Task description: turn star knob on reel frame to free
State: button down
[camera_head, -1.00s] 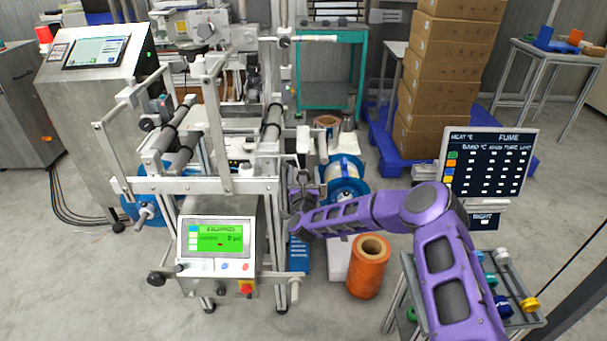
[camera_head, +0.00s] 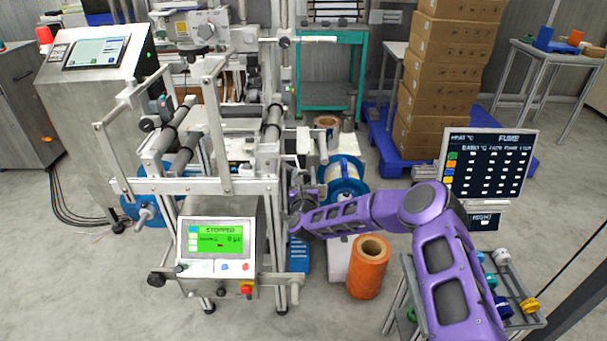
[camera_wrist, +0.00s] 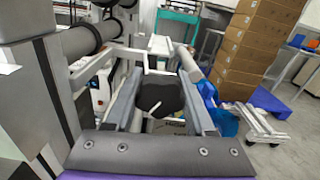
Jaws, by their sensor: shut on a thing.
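The star knob (camera_wrist: 158,97) is a dark, lobed knob in the middle of the wrist view. My gripper (camera_wrist: 160,92) has one finger on each side of it and is shut on it. In the head view my gripper (camera_head: 299,205) reaches the right side of the reel frame (camera_head: 230,186), a grey metal frame with rollers. There the knob is hidden behind my gripper and the frame's parts, so its turned position cannot be read.
A control box (camera_head: 217,240) with a green screen reading STOPPED is at the frame's front. An orange roll (camera_head: 368,268) stands on the floor below my purple arm. A blue-flanged reel (camera_head: 343,178) is behind the arm. Stacked cartons (camera_head: 445,75) stand at back right.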

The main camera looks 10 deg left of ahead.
jog(key=shift+n, duration=0.8)
jog(key=shift+c, duration=1.2)
grip_release()
jog(key=p+v, duration=0.1)
jog(key=v, duration=1.6)
jog(key=shift+s+d+p, duration=0.15)
jog(key=shift+s+p, duration=0.1)
jog(key=shift+p, duration=0.05)
